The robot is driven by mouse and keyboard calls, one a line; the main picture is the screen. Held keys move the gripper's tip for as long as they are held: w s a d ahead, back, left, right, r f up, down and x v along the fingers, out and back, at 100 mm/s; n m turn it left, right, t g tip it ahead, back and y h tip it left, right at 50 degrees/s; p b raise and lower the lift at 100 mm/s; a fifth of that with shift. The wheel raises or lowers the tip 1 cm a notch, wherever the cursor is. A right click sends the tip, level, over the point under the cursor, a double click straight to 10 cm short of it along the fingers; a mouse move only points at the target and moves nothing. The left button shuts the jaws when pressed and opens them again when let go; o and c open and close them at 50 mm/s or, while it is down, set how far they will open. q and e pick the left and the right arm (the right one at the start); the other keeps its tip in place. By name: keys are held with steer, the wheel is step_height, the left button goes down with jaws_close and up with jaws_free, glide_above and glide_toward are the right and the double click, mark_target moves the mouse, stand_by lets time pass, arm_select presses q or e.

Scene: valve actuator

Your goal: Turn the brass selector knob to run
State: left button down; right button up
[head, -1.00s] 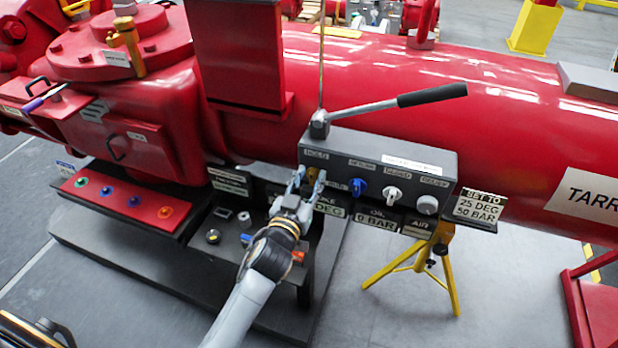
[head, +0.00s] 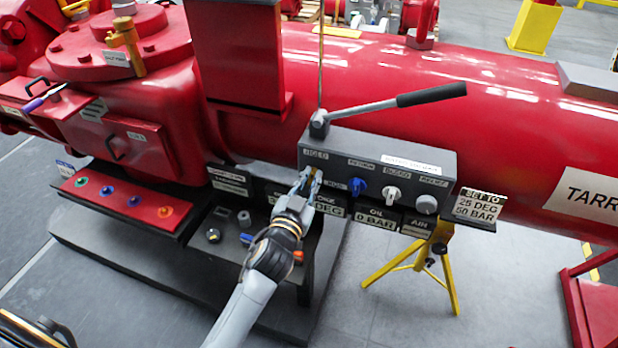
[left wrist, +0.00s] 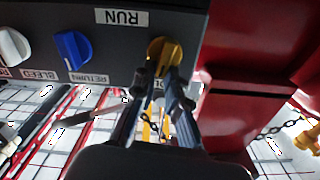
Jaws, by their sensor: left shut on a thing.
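The brass selector knob (left wrist: 165,50) sits on the front of the grey control box (head: 395,150), at its left end in the head view. It is mostly hidden behind my left gripper (head: 308,180) there. In the left wrist view the gripper fingers (left wrist: 161,78) are shut on the knob's handle, one finger to each side. A RUN label (left wrist: 122,17) reads upside down beside the knob in the wrist view. The exact pointing of the knob is hard to tell.
A blue knob (head: 359,187) and a white knob (head: 391,193) are on the same panel, close to the right. A long lever (head: 432,95) rises from the box top. Black plates with labels hang just below. A yellow stand (head: 410,268) is at the lower right.

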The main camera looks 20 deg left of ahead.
arm_select(q)
steer(key=shift+d+f+m, duration=0.25)
steer(key=shift+f+m, duration=0.05)
steer(key=shift+m, duration=2.15)
steer(key=shift+d+f+m, duration=0.25)
steer(key=shift+m, duration=2.25)
steer(key=shift+d+f+m, duration=0.25)
steer(key=shift+f+m, duration=0.05)
steer(key=shift+m, duration=2.15)
steer(key=c, duration=1.4)
jaws_free()
steer(key=shift+o, duration=0.2)
steer(key=s, duration=1.2)
steer(key=shift+a, duration=0.2)
